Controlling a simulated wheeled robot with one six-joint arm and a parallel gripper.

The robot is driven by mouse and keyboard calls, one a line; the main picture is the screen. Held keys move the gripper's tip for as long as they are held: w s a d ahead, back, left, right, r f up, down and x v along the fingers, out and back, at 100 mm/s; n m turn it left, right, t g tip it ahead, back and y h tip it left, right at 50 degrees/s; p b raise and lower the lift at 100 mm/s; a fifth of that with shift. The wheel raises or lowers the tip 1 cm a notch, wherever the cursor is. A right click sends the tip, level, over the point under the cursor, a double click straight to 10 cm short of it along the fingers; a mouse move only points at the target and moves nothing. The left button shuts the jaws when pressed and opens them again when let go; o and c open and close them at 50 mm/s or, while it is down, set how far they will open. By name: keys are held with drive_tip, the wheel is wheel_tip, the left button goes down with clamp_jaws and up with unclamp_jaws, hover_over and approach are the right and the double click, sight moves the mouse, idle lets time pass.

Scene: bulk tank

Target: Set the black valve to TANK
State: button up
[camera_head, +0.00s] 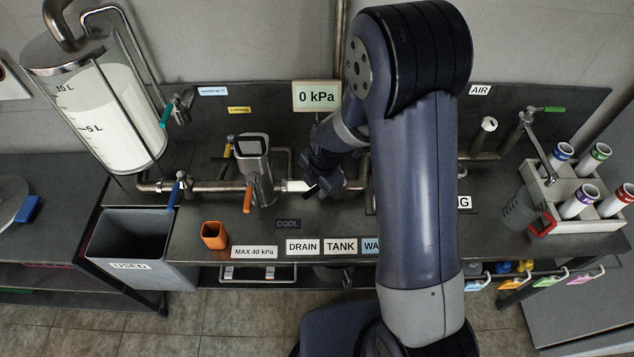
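My arm reaches down across the middle of the bench, and my gripper (322,184) is at the pipe line behind the labels. A small black piece (311,190) shows at the gripper's lower left; it may be the black valve's handle or a fingertip, I cannot tell which. The rest of the valve is hidden by my gripper and wrist. The TANK label (341,247) is on the bench's front edge, between the DRAIN label (303,247) and a partly hidden blue label starting "WA" (371,246). Whether the fingers are open or shut is not clear.
Left of my gripper stand a metal gauge body with an orange handle (247,198) and a blue-handled valve (175,192). A glass tank (110,115) is at the left. An orange cup (213,236) is near the front edge. A rack (560,205) with capped tubes is at the right.

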clamp_jaws()
idle(0.4)
